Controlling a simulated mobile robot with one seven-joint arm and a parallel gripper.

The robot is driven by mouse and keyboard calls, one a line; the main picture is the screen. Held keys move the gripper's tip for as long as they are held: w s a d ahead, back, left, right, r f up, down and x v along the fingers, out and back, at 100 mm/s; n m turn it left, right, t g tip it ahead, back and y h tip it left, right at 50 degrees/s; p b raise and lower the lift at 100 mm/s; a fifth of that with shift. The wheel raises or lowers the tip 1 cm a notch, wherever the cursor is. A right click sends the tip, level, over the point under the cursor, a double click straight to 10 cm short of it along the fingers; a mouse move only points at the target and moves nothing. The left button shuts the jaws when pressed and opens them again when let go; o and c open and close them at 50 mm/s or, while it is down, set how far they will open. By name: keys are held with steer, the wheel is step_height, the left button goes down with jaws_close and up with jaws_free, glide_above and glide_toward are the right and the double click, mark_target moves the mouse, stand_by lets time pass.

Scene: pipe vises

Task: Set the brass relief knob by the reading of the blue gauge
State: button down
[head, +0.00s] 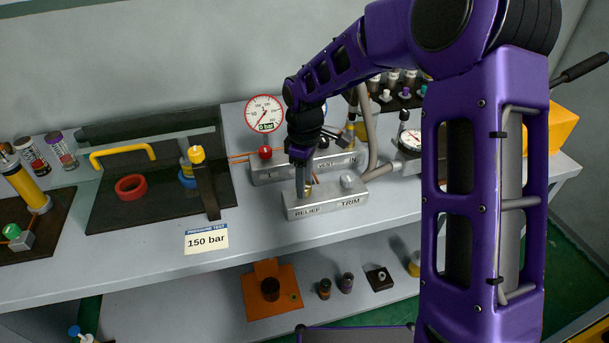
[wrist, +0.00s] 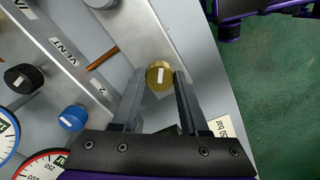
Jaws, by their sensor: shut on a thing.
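The brass relief knob (wrist: 159,78) sits between my two fingertips in the wrist view, a white mark on its top. My gripper (head: 305,188) is over the end of the grey block lettered RELIEF (head: 310,211) and is shut on this knob; the head view shows only a little brass there (head: 308,190). The blue-rimmed gauge (wrist: 6,138) is cut off at the wrist view's left edge. In the head view my arm hides most of it, so its needle and reading cannot be told.
A red-rimmed gauge (head: 264,113) with a "0 bar" plate stands left of my arm. A pale TRIM knob (head: 348,180) is close by on the block. Blue (wrist: 72,117) and black (wrist: 22,78) knobs stand on the manifold. A card (head: 207,241) reads 150 bar.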

steer(key=shift+n+p, duration=0.3)
steer(key=shift+n, duration=0.3)
steer(key=shift+c, duration=2.1)
jaws_free()
step_height(320, 180, up, 17)
steer(key=p, duration=0.1)
steer(key=shift+r, duration=0.2)
